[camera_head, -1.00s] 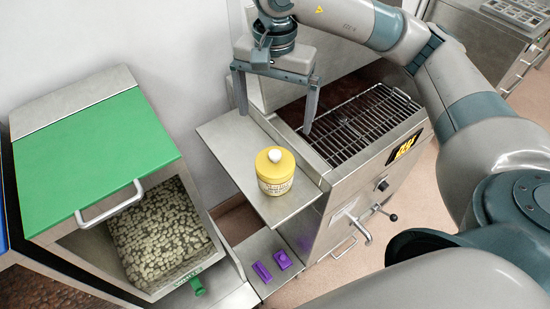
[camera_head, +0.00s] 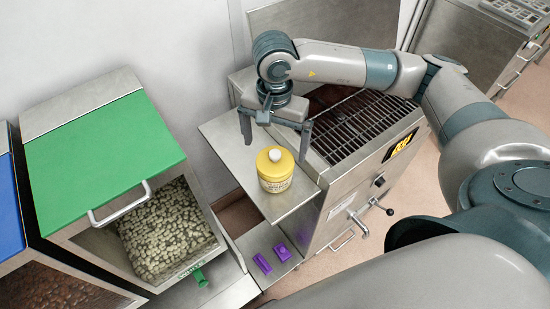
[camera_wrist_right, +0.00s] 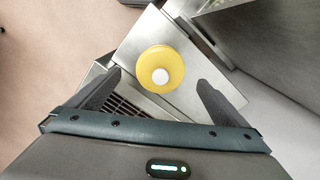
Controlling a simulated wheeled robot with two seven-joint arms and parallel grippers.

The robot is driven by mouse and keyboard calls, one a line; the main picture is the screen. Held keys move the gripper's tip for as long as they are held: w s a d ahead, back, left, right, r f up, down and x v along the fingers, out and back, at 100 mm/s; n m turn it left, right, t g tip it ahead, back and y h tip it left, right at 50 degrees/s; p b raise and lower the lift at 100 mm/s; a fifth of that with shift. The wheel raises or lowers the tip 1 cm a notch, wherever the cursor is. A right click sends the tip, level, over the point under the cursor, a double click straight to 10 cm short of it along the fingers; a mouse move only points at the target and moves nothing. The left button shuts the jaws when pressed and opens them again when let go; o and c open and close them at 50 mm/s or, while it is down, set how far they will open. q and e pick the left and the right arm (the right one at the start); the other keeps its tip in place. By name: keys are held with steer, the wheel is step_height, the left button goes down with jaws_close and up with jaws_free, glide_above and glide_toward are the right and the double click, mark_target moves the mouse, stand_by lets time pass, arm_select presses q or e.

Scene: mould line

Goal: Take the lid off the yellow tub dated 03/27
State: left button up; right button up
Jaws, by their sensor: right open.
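The yellow tub (camera_head: 274,179) stands upright on the steel side shelf of the grill. Its yellow lid (camera_head: 265,164) is on, with a round white knob (camera_head: 275,155) on top. The label print is too small to read. My right gripper (camera_head: 275,152) is open and empty, its fingers spread behind and above the tub. In the right wrist view the lid (camera_wrist_right: 181,76) lies ahead of and between the two open fingers (camera_wrist_right: 160,88), apart from both, with the white knob (camera_wrist_right: 161,76) facing the camera. My left gripper is out of view.
The side shelf (camera_head: 223,141) is bare around the tub. The grill rack (camera_head: 352,125) stands right of it. Two purple objects (camera_head: 282,252) lie on a lower ledge. A green-lidded bin (camera_head: 100,150) of pale pieces stands left, beside a blue-lidded one (camera_head: 8,205).

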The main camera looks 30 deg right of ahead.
mark_target(274, 155)
step_height(274, 155, down, 2)
steer(key=shift+p, duration=1.25)
step_height(274, 155, down, 2)
steer(key=shift+p, duration=0.55)
steer(key=shift+w+f, duration=0.1)
steer(key=shift+f, duration=0.5)
steer(key=c, duration=1.1)
